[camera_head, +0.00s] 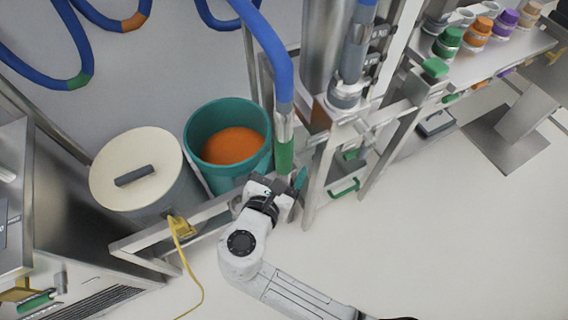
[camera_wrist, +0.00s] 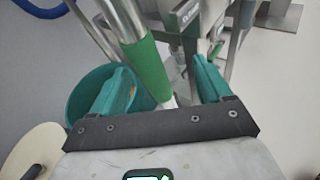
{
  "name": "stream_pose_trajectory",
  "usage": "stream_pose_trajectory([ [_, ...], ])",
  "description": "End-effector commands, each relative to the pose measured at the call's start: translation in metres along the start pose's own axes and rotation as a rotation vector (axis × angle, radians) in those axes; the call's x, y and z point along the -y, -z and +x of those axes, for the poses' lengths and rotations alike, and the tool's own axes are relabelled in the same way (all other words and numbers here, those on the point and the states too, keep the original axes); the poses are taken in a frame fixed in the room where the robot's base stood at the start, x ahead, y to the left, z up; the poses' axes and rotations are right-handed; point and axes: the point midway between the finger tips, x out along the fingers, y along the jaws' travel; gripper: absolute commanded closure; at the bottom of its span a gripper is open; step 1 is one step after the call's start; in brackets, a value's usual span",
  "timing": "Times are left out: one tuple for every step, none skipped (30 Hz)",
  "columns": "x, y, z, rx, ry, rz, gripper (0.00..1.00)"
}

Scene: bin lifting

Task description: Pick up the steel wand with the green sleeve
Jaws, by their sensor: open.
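The steel wand (camera_head: 284,124) hangs upright at the end of a thick blue hose, beside the teal bin. Its green sleeve (camera_head: 285,156) is at the lower part. In the wrist view the green sleeve (camera_wrist: 147,66) shows beyond my gripper, in line with the gap between the two teal fingers. My gripper (camera_head: 284,181) is open and empty, close to the lower end of the sleeve in the head view. In the wrist view my gripper (camera_wrist: 161,70) has a finger on each side of the wand's line. I cannot tell whether they touch. The wand's lower tip is partly hidden.
The teal bin (camera_head: 193,127) holds orange powder. A drum with a cream lid (camera_head: 150,160) stands left of it. A metal rail (camera_head: 150,238) runs in front of both. A steel frame (camera_head: 320,180) stands right of the wand. Open floor (camera_head: 430,240) lies at the right.

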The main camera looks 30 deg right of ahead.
Motion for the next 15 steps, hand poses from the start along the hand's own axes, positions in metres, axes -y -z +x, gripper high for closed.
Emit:
stream_pose_trajectory([
  [-0.006,-0.001,-0.003,0.02,-0.014,-0.032,0.22],
  [-0.009,-0.002,-0.005,0.03,-0.021,-0.047,0.22],
  [-0.014,-0.004,-0.008,0.048,-0.034,-0.074,0.22],
  [-0.017,-0.005,-0.01,0.058,-0.04,-0.089,0.22],
  [-0.018,-0.006,-0.01,0.066,-0.045,-0.102,0.22],
  [-0.02,-0.006,-0.01,0.073,-0.048,-0.114,0.22],
  [-0.021,-0.007,-0.008,0.076,-0.048,-0.118,0.22],
  [-0.021,-0.007,-0.005,0.078,-0.048,-0.121,0.22],
  [-0.021,-0.008,0.0,0.079,-0.048,-0.122,0.22],
  [-0.021,-0.008,0.005,0.079,-0.047,-0.121,0.22],
  [-0.021,-0.009,0.01,0.079,-0.045,-0.121,0.22],
  [-0.022,-0.009,0.017,0.078,-0.047,-0.121,0.22],
  [-0.022,-0.009,0.021,0.078,-0.046,-0.121,0.22],
  [-0.023,-0.009,0.025,0.078,-0.047,-0.12,0.22],
  [-0.023,-0.01,0.031,0.078,-0.047,-0.12,0.22],
])
